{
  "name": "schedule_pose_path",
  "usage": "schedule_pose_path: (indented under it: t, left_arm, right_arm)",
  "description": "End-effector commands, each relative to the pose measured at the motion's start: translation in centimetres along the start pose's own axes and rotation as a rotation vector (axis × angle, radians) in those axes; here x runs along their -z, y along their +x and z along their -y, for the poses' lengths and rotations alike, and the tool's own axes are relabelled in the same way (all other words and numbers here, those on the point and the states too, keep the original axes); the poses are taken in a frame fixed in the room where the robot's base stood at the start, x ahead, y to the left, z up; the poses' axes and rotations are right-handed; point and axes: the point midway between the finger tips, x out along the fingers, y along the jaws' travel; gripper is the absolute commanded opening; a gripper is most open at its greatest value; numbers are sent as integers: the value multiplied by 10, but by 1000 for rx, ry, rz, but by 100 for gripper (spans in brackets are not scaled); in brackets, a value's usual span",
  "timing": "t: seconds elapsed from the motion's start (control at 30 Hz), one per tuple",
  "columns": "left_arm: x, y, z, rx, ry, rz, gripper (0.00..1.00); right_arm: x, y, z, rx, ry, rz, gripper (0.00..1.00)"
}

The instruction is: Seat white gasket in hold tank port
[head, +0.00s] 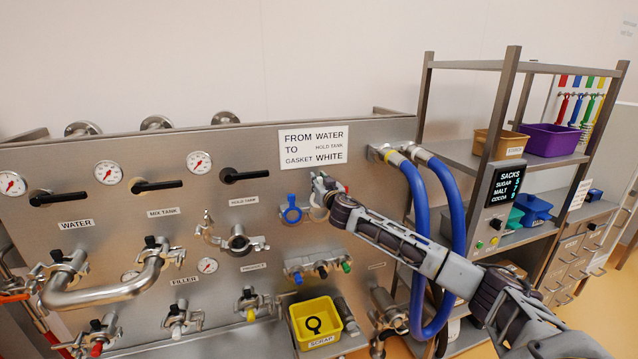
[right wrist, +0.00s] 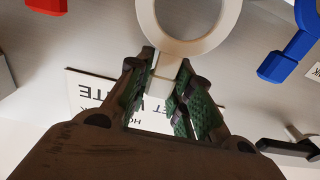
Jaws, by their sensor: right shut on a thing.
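The white gasket (head: 317,214) is a flat ring with a short tab. In the right wrist view the ring (right wrist: 188,50) shows at the top, cut off by the picture edge. My right gripper (head: 326,193) is shut on its tab; the green finger pads (right wrist: 172,100) close around it. It holds the gasket close in front of the steel panel, below the white sign. The hold tank port (head: 238,243), with a clamp at it, is on the panel below the HOLD TANK label (head: 244,200), left of my gripper. My left gripper is not in view.
A blue gasket (head: 291,210) hangs on the panel between the port and my gripper. The sign (head: 313,145) reads from water to hold tank, gasket white. A yellow scrap bin (head: 317,323) holds a black ring. Blue hoses (head: 423,215) hang at the right, near my right arm.

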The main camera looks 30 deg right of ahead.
Motion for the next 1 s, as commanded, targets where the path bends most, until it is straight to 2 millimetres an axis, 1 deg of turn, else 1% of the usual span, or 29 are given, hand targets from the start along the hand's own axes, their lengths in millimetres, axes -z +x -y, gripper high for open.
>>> schedule_pose_path:
  t: [0.23, 0.37, 1.0]
  left_arm:
    - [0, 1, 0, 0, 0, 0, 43]
    - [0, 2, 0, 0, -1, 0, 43]
    - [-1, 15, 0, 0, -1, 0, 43]
  right_arm:
    - [-1, -1, 0, 0, 0, 0, 6]
    - [-1, -7, 0, 1, 0, 0, 6]
    - [-2, -53, -1, 0, -1, 1, 6]
